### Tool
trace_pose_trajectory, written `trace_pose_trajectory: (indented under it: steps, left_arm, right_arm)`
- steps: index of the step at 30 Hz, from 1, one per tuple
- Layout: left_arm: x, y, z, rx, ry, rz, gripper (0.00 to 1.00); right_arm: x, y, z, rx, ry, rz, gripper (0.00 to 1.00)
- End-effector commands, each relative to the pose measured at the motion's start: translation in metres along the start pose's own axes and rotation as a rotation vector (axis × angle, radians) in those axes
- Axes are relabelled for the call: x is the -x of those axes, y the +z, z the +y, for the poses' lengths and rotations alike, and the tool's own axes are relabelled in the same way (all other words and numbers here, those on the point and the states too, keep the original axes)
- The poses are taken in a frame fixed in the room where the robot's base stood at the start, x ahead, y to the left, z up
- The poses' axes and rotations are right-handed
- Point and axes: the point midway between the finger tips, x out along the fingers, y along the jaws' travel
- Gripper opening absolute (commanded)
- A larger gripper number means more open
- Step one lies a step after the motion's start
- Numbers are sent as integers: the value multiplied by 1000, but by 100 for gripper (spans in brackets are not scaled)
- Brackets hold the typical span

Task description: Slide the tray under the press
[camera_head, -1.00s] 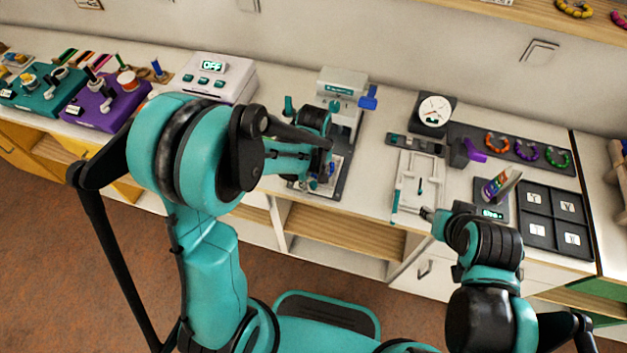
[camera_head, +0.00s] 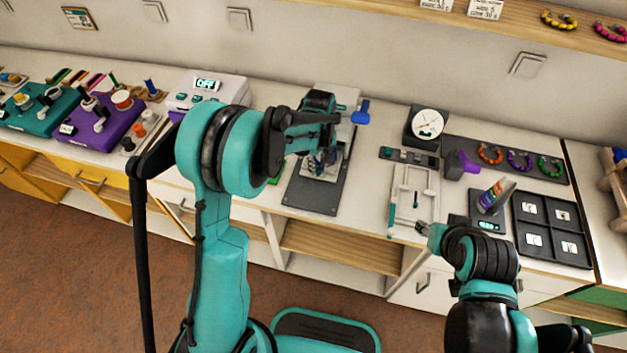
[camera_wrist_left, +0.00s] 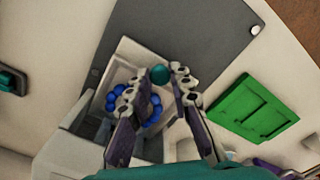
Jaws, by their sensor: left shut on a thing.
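The press (camera_head: 345,97) has a pale head and a blue lever (camera_head: 361,113), and it stands at the back of a dark base plate (camera_head: 312,194). The pale tray (camera_head: 334,172) is on this plate, close in front of the press and partly hidden by my left gripper (camera_head: 322,163). In the left wrist view the tray (camera_wrist_left: 124,74) holds a ring of blue beads (camera_wrist_left: 112,101). My left gripper (camera_wrist_left: 157,86) is shut on the tray's teal knob (camera_wrist_left: 160,74). My right gripper (camera_head: 424,229) is by the front of a white sliding frame; its jaws are too small to read.
A white box reading OFF (camera_head: 208,88) stands left of the press. A green piece (camera_wrist_left: 258,107) lies beside the plate. To the right are the white sliding frame (camera_head: 395,215), a dial (camera_head: 427,122) and a dark sorting tray (camera_head: 551,229). The plate's front is bare.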

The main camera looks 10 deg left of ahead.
Motion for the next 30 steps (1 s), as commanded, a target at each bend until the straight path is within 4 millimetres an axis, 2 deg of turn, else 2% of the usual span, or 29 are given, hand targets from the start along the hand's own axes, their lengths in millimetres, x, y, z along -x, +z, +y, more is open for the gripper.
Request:
trace_pose_trajectory:
  steps: [10, 11, 12, 13, 23, 26, 30]
  left_arm:
    - [0, -5, 5, 0, 4, 4, 0]
    - [0, -5, 5, 0, 4, 4, 26]
    - [0, -5, 5, 0, 4, 4, 36]
    - [0, -5, 5, 0, 4, 4, 42]
    - [2, -4, 4, 0, 1, 1, 42]
    - [11, -4, 3, 0, 1, 1, 42]
    - [37, -4, 3, 0, 1, 1, 42]
  right_arm:
    - [0, 0, 0, 0, 0, 0, 40]
    - [0, 0, 0, 0, 0, 0, 40]
    - [0, 0, 0, 0, 0, 0, 40]
    - [0, 0, 0, 0, 0, 0, 40]
    - [0, 0, 0, 0, 0, 0, 40]
    - [0, 0, 0, 0, 0, 0, 40]
    - [0, 0, 0, 0, 0, 0, 40]
